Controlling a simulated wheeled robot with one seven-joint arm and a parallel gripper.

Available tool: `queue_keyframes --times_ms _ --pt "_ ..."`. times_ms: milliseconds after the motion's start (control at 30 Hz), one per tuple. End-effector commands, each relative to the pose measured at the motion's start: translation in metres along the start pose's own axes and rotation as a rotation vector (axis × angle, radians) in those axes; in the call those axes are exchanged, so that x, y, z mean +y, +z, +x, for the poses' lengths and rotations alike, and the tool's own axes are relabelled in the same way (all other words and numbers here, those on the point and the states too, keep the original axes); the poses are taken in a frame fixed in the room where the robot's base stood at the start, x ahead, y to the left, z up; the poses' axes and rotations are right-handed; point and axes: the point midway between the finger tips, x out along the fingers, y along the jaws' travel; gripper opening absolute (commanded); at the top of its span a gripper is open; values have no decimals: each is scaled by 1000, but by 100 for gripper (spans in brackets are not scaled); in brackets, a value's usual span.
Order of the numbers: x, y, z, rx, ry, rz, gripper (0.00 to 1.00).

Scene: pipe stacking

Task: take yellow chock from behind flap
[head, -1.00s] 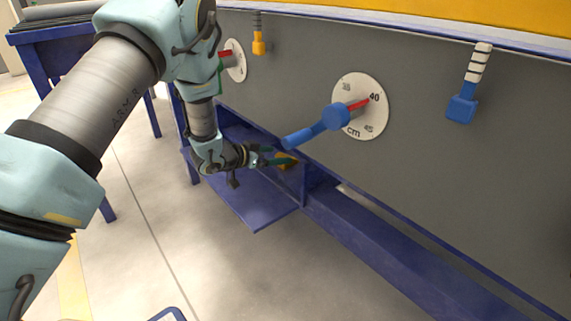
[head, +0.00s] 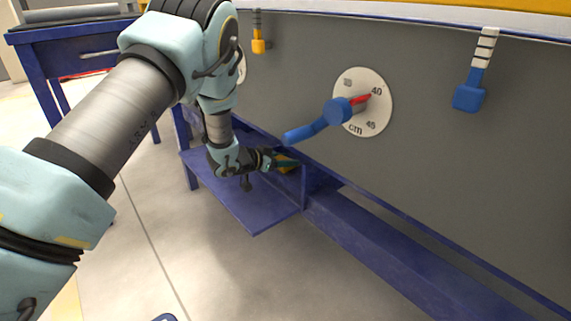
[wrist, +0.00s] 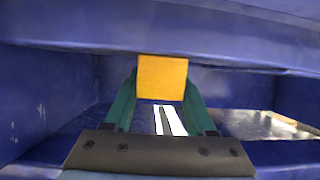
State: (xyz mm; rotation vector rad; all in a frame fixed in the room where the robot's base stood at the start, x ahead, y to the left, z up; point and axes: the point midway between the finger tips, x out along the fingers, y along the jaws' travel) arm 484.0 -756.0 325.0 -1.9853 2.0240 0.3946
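The yellow chock (wrist: 162,78) is a small block in the wrist view, in the recess under the grey panel. The green fingers of my gripper (wrist: 162,92) stand on either side of it, with almost no gap at the tips; whether they press on it I cannot tell. In the head view the gripper (head: 278,160) reaches into the recess, and the chock (head: 290,168) shows partly behind the fingers. The blue flap (head: 235,195) is folded out like a shelf below my wrist, leaving the recess open.
A blue lever (head: 318,124) on a round dial (head: 372,88) juts out just above and right of the gripper. A blue upright (head: 306,184) bounds the recess on the right, with a long blue beam (head: 400,240) beyond. Blue walls surround the fingers closely.

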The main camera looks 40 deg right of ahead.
Motion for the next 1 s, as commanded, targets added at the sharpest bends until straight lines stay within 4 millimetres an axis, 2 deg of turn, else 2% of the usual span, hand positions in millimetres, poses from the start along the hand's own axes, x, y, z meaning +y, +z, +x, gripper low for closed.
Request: queue_keyframes --times_ms 67,467,767,1000 --pt "0 0 0 0 0 0 45" --pt "0 0 0 0 0 0 0" --pt "0 -2 -1 0 0 0 0" --pt "-1 -19 -8 1 -2 0 0"
